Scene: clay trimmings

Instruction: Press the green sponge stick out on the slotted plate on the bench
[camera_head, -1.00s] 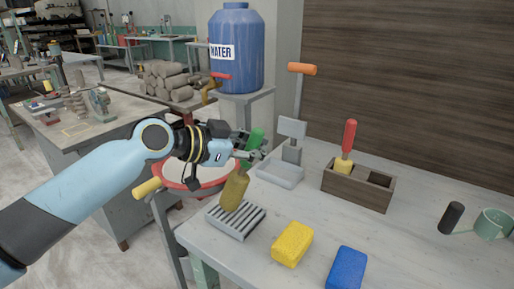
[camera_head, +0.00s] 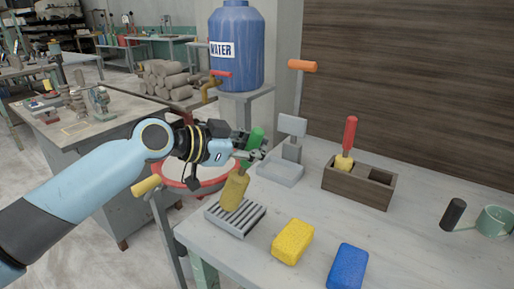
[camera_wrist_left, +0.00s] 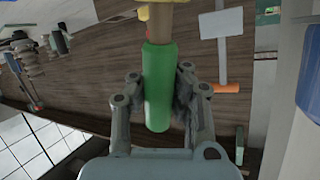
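The green sponge stick has a green handle (camera_head: 256,137) and a wet-looking, dark yellow sponge head (camera_head: 234,192). My left gripper (camera_head: 250,151) is shut around the green handle. The stick leans, head down, over the grey slotted plate (camera_head: 249,223) on the bench. The head's lower end overlaps the plate's slats and looks in contact with them, though the exact contact is hard to tell. In the left wrist view the handle (camera_wrist_left: 160,85) lies between the two fingers, and the head is mostly cut off at the top edge. My right gripper is not in view.
A yellow sponge (camera_head: 292,242) and a blue sponge (camera_head: 346,267) lie right of the plate. Behind are a grey tray with an upright press (camera_head: 280,172) and a wooden box (camera_head: 352,188) holding a red-handled stick (camera_head: 349,136). A green mug (camera_head: 493,222) stands far right.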

